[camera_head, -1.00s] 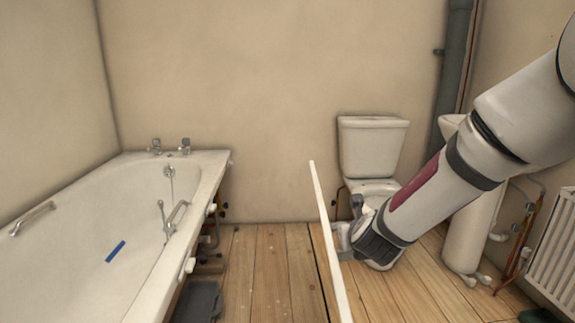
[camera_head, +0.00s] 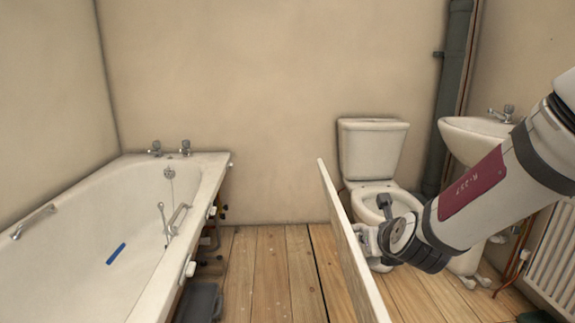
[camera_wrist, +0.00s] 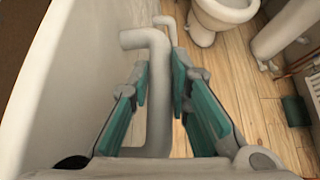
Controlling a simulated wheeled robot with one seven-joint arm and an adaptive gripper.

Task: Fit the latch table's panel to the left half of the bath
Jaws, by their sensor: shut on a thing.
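The white bath (camera_head: 95,225) runs along the left wall, its open side facing right with pipes showing under the rim. My gripper (camera_head: 368,238) is shut on a grey-white bent handle (camera_wrist: 158,90) on the right side of a flat white panel (camera_head: 350,250). The panel stands on edge above the floor, well to the right of the bath and apart from it. In the wrist view the panel (camera_wrist: 65,80) fills the left, and my teal-padded fingers sit on both sides of the handle. The panel's lower end is cut off by the head view's bottom edge.
The toilet (camera_head: 372,150) stands behind my gripper. A basin (camera_head: 475,140) and a radiator (camera_head: 555,240) are on the right. A dark grey tray-like object (camera_head: 203,300) lies by the bath's open side. Bare floorboards (camera_head: 270,275) lie between bath and panel.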

